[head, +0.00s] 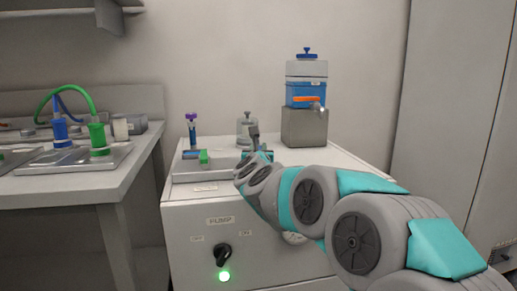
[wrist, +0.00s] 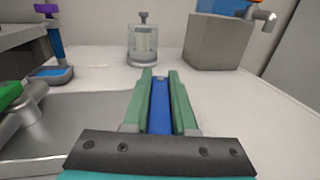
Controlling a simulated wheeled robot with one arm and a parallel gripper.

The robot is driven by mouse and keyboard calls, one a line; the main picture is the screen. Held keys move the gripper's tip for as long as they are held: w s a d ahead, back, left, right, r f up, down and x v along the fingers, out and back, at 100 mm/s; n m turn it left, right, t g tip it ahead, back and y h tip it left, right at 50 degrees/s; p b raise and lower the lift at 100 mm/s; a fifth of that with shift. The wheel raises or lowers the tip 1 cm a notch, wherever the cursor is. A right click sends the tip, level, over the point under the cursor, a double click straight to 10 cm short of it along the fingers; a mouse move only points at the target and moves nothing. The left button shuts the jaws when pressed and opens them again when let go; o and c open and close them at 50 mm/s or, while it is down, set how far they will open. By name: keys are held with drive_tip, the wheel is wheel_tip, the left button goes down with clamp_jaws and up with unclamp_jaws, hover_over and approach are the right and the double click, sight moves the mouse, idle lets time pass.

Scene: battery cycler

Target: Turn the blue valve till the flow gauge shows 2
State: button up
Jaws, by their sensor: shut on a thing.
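A long blue bar, seemingly the handle of the blue valve (wrist: 160,108), lies between the two green fingers of my gripper (wrist: 160,98) in the wrist view. The fingers are shut on it, and it points away from the wrist. In the head view my gripper (head: 257,152) is over the top of the white pump cabinet, and the arm hides the valve there. A pale round rim (head: 293,238), perhaps the flow gauge, shows on the cabinet front. My arm covers most of it, so no reading can be seen.
A green handle (head: 204,157) is left of my gripper. A purple-capped tube (head: 191,131) and a glass vessel (head: 246,128) stand behind. A grey block (head: 304,127) carries a blue container (head: 305,92) with an orange lever. The cabinet front has a black knob (head: 222,254) and lit green lamp (head: 224,276).

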clamp_jaws()
idle(0.9)
